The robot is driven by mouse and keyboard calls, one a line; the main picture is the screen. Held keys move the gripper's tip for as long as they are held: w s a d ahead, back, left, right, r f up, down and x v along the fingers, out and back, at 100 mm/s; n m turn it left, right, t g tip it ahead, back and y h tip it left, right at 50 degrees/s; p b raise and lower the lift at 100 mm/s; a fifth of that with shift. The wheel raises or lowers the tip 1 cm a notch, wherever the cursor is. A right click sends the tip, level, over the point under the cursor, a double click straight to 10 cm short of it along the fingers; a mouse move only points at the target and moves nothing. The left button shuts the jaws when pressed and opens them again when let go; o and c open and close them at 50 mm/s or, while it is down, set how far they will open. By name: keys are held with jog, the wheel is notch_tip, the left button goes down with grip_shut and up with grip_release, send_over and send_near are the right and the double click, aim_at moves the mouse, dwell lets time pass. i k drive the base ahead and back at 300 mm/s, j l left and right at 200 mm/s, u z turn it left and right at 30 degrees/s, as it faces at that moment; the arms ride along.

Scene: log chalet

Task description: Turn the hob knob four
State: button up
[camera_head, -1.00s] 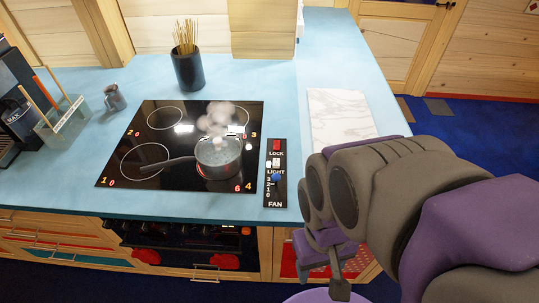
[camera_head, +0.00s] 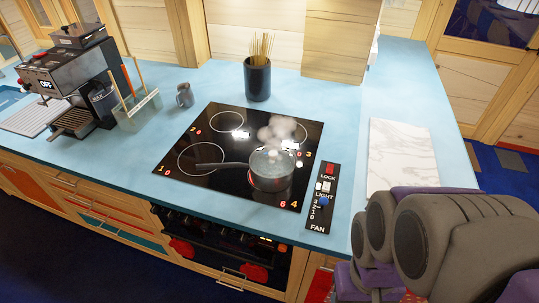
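The black glass hob (camera_head: 225,150) is set in the blue counter. Its front right corner has a red 6 (camera_head: 282,203) beside a yellow 4 (camera_head: 293,205); the other three zones show 0. A steaming grey lidded pot (camera_head: 271,171) stands on the front right zone, its handle pointing left. The dark oven front (camera_head: 215,235) below the counter has small lit marks at its upper right; I cannot make out which knob is number four. My arm fills the lower right; its gripper end is outside the picture.
A control strip (camera_head: 322,200) marked LOCK, LIGHT and FAN lies right of the hob. A marble board (camera_head: 402,152), a utensil pot (camera_head: 257,80), a mug (camera_head: 184,95) and a coffee machine (camera_head: 75,80) stand on the counter. Red round shapes (camera_head: 255,272) show on the oven front.

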aim_at(205, 226)
jog(key=u, duration=1.3)
jog(key=i+j+z, duration=0.1)
jog(key=j+z, duration=0.2)
jog(key=j, duration=0.2)
jog(key=j+z, duration=0.3)
jog(key=j, duration=0.15)
jog(key=i+j, duration=0.05)
